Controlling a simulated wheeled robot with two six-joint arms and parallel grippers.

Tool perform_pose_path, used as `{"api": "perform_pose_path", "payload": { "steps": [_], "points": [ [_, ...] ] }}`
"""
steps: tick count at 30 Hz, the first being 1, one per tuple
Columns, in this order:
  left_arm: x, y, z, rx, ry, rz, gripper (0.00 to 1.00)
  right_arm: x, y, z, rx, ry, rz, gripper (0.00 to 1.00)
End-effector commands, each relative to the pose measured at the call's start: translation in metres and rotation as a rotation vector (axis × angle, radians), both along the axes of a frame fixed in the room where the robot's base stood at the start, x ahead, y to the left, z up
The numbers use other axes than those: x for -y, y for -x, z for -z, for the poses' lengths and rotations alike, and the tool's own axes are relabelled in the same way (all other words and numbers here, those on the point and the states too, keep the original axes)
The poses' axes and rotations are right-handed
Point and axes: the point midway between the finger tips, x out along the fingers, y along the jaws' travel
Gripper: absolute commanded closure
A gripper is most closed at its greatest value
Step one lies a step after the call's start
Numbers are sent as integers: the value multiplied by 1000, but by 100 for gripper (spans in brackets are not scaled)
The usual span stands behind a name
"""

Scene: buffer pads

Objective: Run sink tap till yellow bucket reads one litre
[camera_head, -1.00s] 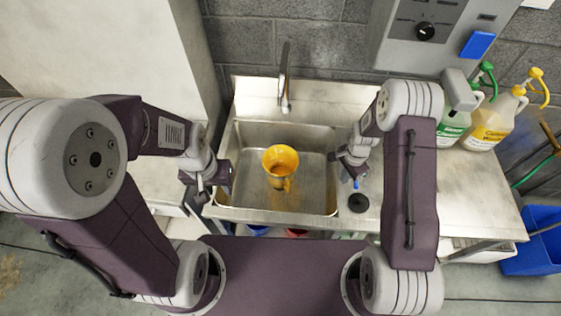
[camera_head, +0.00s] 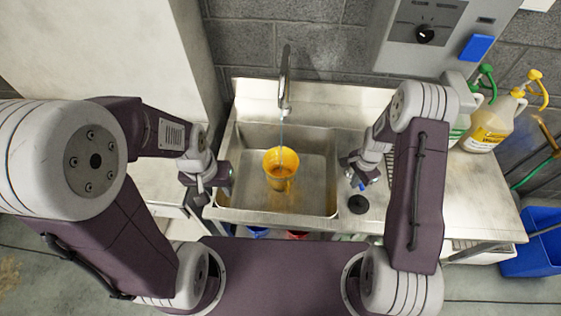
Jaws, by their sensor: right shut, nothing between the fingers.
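The yellow bucket (camera_head: 281,172) stands in the steel sink basin (camera_head: 318,192), under the tap. A thin bluish stream runs from the tap (camera_head: 284,75) down into it. Its litre marks and water level are too small to read. My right gripper (camera_head: 352,181) is shut and empty, over the basin's right rim near a small blue part (camera_head: 362,185) and a round black piece (camera_head: 358,203). My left gripper (camera_head: 212,187) is at the basin's left rim, apart from the bucket; its jaws are unclear.
A grey wall box (camera_head: 402,48) with a black knob and a blue pad hangs at back right. Jugs with green and yellow pumps (camera_head: 493,128) stand on the right counter (camera_head: 465,190). A blue bin (camera_head: 530,255) is at far right.

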Motion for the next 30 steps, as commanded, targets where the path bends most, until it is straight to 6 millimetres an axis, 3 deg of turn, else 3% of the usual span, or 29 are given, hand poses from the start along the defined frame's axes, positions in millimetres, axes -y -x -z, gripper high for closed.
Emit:
{"api": "perform_pose_path", "payload": {
  "steps": [13, 21, 30],
  "points": [
    [0, 0, 0, 0, 0, 0, 64, 10, 1, 0, 0, 0, 1, 100],
    [0, 0, 2, 0, 0, 0, 64, 29, -1, 0, 0, 0, 1, 100],
    [0, 0, 2, 0, 0, 0, 64, 30, -2, 0, -1, 0, 0, 100]
  ]
}}
